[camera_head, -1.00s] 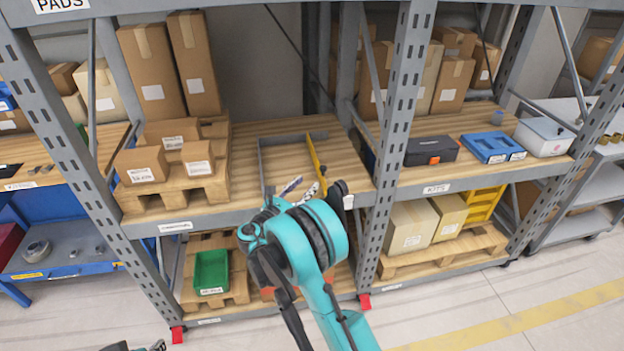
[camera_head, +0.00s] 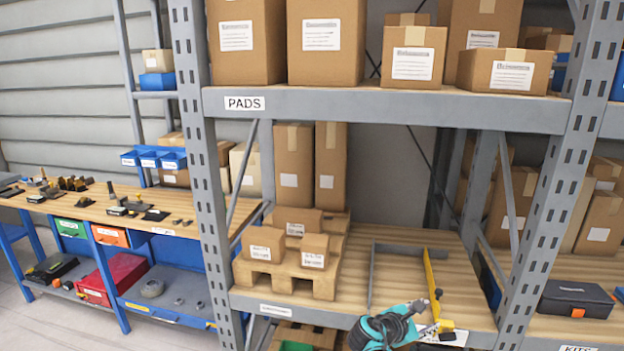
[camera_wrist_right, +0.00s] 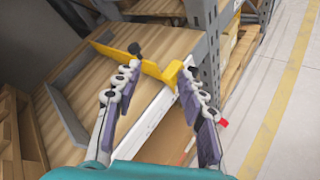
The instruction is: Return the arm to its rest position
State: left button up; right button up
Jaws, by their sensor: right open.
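My right arm's teal wrist (camera_head: 385,328) comes in at the bottom of the head view, at the front edge of the middle shelf. My right gripper (camera_head: 437,330) is only partly seen there. In the right wrist view my right gripper (camera_wrist_right: 162,85) is open, with its two purple-padded fingers apart and nothing between them that I can see it hold. Beyond the fingers lies a yellow bar (camera_wrist_right: 150,68) with a black knob (camera_wrist_right: 134,48). My left gripper is not in view.
A grey guide frame (camera_head: 372,278) and the yellow bar (camera_head: 429,280) sit on the wooden shelf (camera_head: 395,265). A pallet with small boxes (camera_head: 297,272) stands left of them. Rack uprights (camera_head: 552,180) flank the bay. A black case (camera_head: 575,298) lies at right.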

jog(key=s+a+m+y, duration=0.3)
jog(key=s+m, duration=0.3)
jog(key=s, duration=0.3)
jog(key=s+a+f+m+y, duration=0.1)
jog(key=s+a+m+y, duration=0.3)
jog(key=s, duration=0.5)
jog(key=s+a+m+y, duration=0.4)
jog(key=s+a+m, duration=0.2)
jog(key=s+m, duration=0.2)
jog(key=shift+s+f+g, duration=0.3)
jog(key=shift+s+g, duration=0.1)
